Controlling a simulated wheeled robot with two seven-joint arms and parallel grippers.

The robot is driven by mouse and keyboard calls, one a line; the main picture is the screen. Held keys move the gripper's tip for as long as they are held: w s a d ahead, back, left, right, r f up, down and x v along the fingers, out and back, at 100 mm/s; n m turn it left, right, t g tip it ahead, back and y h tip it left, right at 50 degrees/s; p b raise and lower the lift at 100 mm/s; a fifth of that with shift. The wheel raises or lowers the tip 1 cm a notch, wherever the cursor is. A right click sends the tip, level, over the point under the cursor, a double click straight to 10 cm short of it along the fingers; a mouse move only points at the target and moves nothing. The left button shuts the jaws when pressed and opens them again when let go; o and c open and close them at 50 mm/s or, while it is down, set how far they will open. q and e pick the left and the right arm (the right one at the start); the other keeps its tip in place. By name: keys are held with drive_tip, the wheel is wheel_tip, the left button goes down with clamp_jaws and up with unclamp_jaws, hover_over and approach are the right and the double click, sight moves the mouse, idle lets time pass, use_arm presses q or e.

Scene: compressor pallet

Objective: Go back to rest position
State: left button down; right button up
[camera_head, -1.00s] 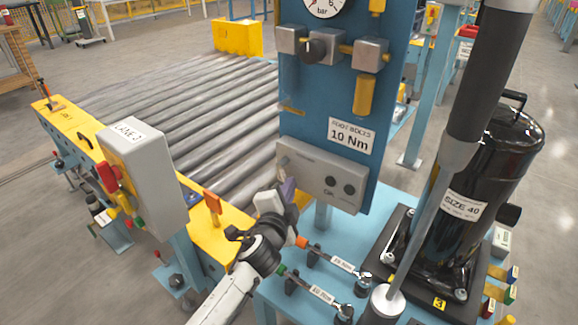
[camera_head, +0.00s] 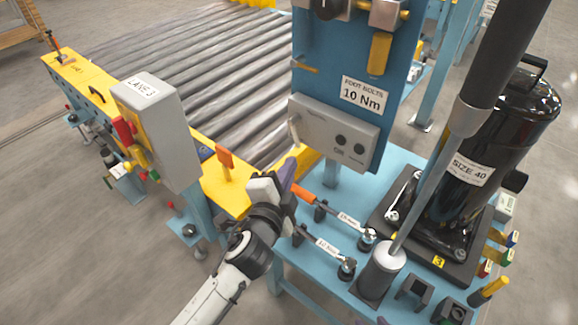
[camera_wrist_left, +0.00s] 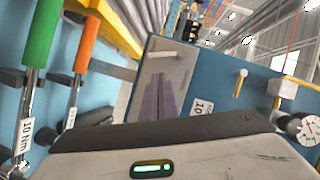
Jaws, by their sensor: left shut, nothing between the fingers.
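My left gripper (camera_head: 284,176) comes in from the bottom of the head view. It is shut and empty, in front of the grey control box (camera_head: 333,136) on the blue panel. In the left wrist view its purple fingers (camera_wrist_left: 158,100) are together and overlap the grey box face (camera_wrist_left: 170,68); I cannot tell whether they touch it. The torque wrenches lie on the blue table just beside the gripper, one with an orange handle (camera_head: 313,199). The wrist view shows the orange handle (camera_wrist_left: 87,40) and a green handle (camera_wrist_left: 42,30). My right gripper is not in view.
A black compressor (camera_head: 490,150) labelled SIZE 40 stands on a dark base at the right of the blue table (camera_head: 345,185). A grey LANE 3 box (camera_head: 158,130) on the yellow rail stands at left. A roller conveyor (camera_head: 215,75) lies behind. Open floor is at lower left.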

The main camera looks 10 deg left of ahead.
idle(0.3)
